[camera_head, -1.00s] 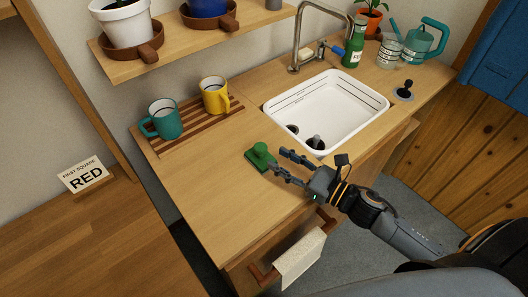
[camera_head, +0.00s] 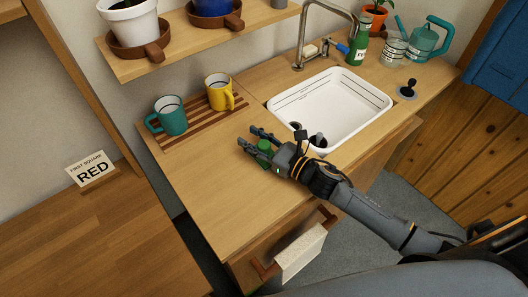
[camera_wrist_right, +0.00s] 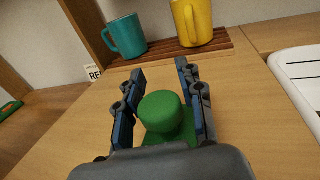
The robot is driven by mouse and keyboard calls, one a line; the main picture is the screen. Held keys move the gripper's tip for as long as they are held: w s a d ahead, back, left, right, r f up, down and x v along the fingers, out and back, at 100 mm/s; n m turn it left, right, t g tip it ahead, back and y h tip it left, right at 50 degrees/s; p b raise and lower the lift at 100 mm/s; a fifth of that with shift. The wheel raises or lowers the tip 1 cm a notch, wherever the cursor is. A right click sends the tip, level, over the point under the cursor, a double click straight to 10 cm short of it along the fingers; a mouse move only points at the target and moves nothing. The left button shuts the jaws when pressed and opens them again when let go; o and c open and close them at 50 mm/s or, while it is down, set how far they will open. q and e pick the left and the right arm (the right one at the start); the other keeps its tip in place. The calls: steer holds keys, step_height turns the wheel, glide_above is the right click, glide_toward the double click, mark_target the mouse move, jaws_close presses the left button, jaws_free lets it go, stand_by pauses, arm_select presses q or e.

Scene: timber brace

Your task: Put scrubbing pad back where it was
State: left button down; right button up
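The scrubbing pad is green with a round knob on top. In the head view the scrubbing pad (camera_head: 264,146) is on the wooden counter, left of the sink, mostly hidden by my right gripper (camera_head: 248,137). In the right wrist view the pad's green knob (camera_wrist_right: 162,112) is between the two fingers of the right gripper (camera_wrist_right: 160,68). The fingers are open, one on each side, with a visible gap at the left of the knob; contact on the right is hard to tell. My left gripper is not in view.
A teal mug (camera_head: 170,115) and a yellow mug (camera_head: 219,92) stand on a slatted wooden board (camera_head: 205,122) behind the pad. A white sink (camera_head: 345,128) lies to the right. The counter left of and in front of the pad is clear. A white towel (camera_head: 302,253) hangs at the front.

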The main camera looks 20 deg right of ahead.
jaws_close()
stand_by(0.3)
